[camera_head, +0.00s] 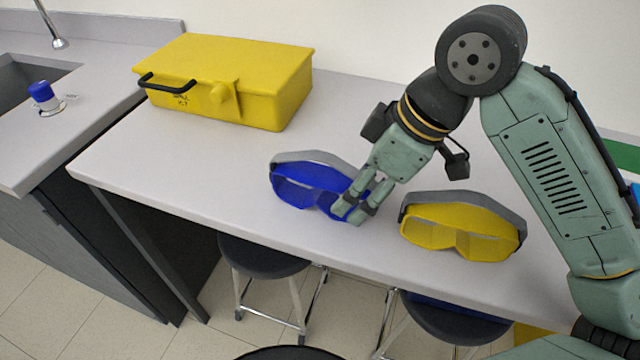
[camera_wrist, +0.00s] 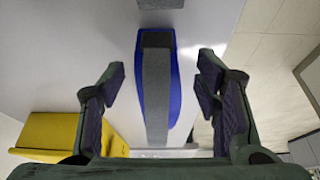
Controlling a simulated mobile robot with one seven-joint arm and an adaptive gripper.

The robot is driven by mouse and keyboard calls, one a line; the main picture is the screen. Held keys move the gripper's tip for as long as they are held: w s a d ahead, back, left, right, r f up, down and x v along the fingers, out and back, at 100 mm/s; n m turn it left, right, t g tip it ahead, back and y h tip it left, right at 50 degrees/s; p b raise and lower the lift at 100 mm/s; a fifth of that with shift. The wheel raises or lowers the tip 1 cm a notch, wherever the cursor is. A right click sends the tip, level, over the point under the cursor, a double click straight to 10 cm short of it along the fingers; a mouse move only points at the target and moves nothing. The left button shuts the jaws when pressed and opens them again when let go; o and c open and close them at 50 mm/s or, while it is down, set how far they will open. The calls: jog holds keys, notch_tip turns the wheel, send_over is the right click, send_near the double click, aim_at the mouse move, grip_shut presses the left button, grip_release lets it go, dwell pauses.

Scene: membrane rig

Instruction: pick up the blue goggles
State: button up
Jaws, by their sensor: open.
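The blue goggles (camera_head: 310,190) with a grey strap lie on the light grey bench, left of the middle in the head view. My gripper (camera_head: 356,208) is at their right end, its fingers hiding part of that end. In the wrist view the blue goggles (camera_wrist: 173,95) run lengthwise between my two open fingers, with the grey strap facing up. A gap shows on each side, and neither finger appears to touch them. My gripper (camera_wrist: 161,85) holds nothing.
Yellow goggles (camera_head: 462,228) with a grey strap lie close to the right of my gripper. A yellow case (camera_head: 235,85) stands at the back left. Black stools (camera_head: 262,255) stand below the front edge. The bench left of the blue goggles (camera_head: 190,165) is clear.

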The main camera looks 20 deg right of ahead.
jog(key=c, duration=1.2)
jog(key=shift+r, duration=0.15)
jog(key=shift+c, duration=0.2)
jog(key=shift+r+p, duration=0.6)
jog(key=shift+p, duration=0.15)
notch_tip(320, 180, up, 3)
jog(key=p, duration=0.2)
jog(key=shift+f+p, duration=0.1)
jog(key=shift+p, duration=0.25)
jog(key=s+a+b, duration=0.1)
jog(key=s+a, duration=0.8)
jog(key=s, duration=0.3)
notch_tip(320, 180, up, 12)
jog(key=s+p, duration=0.1)
jog(key=shift+a+p, duration=0.2)
jog(key=shift+p, duration=0.2)
